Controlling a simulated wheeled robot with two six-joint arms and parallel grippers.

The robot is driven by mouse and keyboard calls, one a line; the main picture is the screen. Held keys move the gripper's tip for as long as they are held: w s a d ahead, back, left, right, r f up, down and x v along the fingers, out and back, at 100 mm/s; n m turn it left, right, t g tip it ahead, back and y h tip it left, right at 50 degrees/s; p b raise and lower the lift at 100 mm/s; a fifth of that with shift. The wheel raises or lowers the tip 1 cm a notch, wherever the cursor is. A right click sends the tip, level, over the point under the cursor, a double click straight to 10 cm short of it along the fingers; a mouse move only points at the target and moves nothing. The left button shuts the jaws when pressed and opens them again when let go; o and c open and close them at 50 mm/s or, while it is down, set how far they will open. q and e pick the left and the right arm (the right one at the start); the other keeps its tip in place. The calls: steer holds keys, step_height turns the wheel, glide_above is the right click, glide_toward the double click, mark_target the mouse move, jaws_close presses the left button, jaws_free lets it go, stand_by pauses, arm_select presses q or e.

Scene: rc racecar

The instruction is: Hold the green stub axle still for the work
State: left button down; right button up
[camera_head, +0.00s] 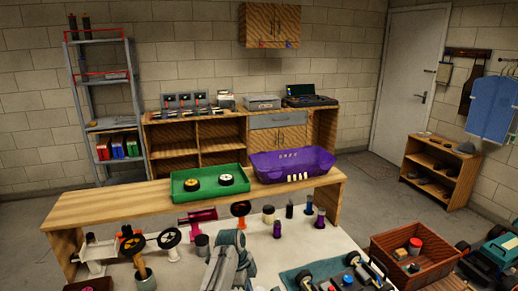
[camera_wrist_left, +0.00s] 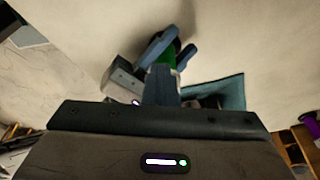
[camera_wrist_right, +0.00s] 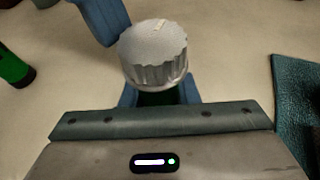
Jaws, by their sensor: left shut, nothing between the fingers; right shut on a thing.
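The green stub axle (camera_wrist_left: 167,56) shows in the left wrist view between the two blue fingers of my right gripper (camera_wrist_left: 168,50). In the right wrist view my right gripper (camera_wrist_right: 160,97) is shut on it. A grey ridged round piece (camera_wrist_right: 153,52) covers its near end there, and only dark green shows below. My left gripper (camera_wrist_left: 164,88) is shut and empty, with its fingers pointing towards the held axle. A blue finger of it (camera_wrist_right: 103,20) shows at the upper left of the right wrist view. In the head view grey arm parts (camera_head: 230,262) hide the work area.
A teal mat (camera_wrist_right: 298,100) lies at the right in the right wrist view. Another green cylinder (camera_wrist_right: 12,68) lies at its left edge. The head view shows a green tray (camera_head: 190,197) with wheels, a purple bin (camera_head: 318,165) and a brown crate (camera_head: 440,250).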

arm_select(q)
steer(key=shift+w+d, duration=0.25)
steer(key=shift+w, duration=0.5)
steer(key=shift+w+d, duration=0.2)
steer(key=shift+a, duration=0.1)
step_height(320, 180, up, 6)
steer(key=shift+w+a, duration=0.25)
steer(key=shift+a, duration=0.15)
stand_by(0.6)
steer(key=shift+s, duration=0.1)
